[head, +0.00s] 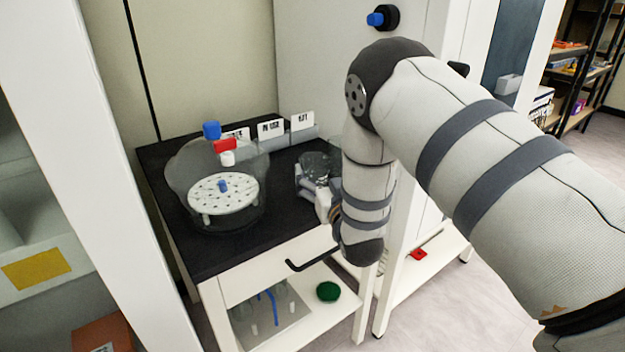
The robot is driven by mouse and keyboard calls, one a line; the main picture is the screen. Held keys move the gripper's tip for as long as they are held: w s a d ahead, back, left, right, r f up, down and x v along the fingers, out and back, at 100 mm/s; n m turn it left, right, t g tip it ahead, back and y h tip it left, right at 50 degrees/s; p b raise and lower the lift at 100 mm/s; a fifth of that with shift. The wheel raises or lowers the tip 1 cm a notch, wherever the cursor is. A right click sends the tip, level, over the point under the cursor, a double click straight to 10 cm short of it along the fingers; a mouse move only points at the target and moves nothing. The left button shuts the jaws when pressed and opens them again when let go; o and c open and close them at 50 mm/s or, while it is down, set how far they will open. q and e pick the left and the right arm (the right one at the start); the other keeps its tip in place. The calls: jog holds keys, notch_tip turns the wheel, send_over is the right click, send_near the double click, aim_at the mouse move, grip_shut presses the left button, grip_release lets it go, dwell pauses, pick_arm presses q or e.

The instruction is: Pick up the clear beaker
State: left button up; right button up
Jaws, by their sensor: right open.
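A clear beaker (316,160) stands on the black tabletop, to the right of the glass desiccator. My right arm comes in from the right. My right gripper (318,193) is low beside the near side of the beaker, with pale finger parts overlapping it in the picture. The gripper is open. The forearm and wrist hide much of the gripper and the beaker's right side. I cannot tell whether the fingers touch the glass. My left gripper is not in view.
A glass desiccator with a white perforated plate (224,194) and a blue-knobbed lid stands left on the black tabletop (215,258). Labelled white cards (270,129) stand behind. A black handle (311,259) juts from the table front. A white cabinet wall is close behind.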

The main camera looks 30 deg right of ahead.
aim_at(311, 154)
jog(key=x, duration=0.5)
jog(key=shift+w+a+r+b, duration=0.2)
jog(key=shift+w+r+b, duration=0.1)
jog(key=shift+w+r, duration=0.05)
jog(key=shift+r, duration=0.1)
jog(key=shift+c, duration=0.6)
jog(key=c, duration=1.5)
